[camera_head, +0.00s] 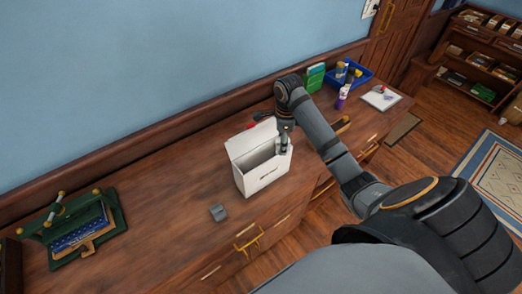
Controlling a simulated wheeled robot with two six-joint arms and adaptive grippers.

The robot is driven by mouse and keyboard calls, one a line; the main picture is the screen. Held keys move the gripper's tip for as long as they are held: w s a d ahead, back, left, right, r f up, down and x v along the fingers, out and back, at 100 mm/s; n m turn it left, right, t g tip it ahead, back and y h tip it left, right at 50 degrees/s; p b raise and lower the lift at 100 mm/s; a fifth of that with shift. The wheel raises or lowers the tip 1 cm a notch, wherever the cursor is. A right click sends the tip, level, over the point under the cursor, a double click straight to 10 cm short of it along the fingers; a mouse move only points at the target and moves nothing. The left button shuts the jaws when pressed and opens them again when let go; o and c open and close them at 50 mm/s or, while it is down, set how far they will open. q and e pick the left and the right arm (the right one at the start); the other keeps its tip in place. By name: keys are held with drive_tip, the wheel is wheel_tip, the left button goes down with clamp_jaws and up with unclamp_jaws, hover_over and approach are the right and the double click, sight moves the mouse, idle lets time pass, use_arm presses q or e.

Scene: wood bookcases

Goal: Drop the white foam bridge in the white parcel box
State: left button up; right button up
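The white parcel box (263,178) stands open on the wooden desk, with a tall flap raised at its back left. My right arm comes in from the right and bends down to the box. My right gripper (283,143) points down at the box's right end, at about rim height. Its fingers are small and partly merge with pale surfaces there, so I cannot tell whether they hold something. I cannot make out a white foam bridge; it may be hidden in the box or at the gripper. My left gripper is not in view.
A small grey block (218,212) lies on the desk left of the box. A green stand with a blue panel (78,238) is at the far left. A blue tray (357,74), green books (315,78) and a purple bottle (341,98) stand behind. The desk's middle left is clear.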

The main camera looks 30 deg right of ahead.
drive_tip(key=w+a+r+m+p, duration=0.2)
drive_tip(key=w+a+r+p, duration=0.1)
drive_tip(key=a+r, duration=0.15)
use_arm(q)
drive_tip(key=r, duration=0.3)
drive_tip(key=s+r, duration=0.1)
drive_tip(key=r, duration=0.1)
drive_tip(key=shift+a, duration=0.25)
use_arm(e)
drive_tip(key=f, duration=0.5)
drive_tip(key=shift+w+d+f, duration=0.2)
drive_tip(key=shift+d+f, duration=0.1)
drive_tip(key=shift+d, duration=0.05)
drive_tip(key=o, duration=0.8)
drive_tip(key=shift+o, duration=0.2)
drive_tip(key=shift+r, duration=0.1)
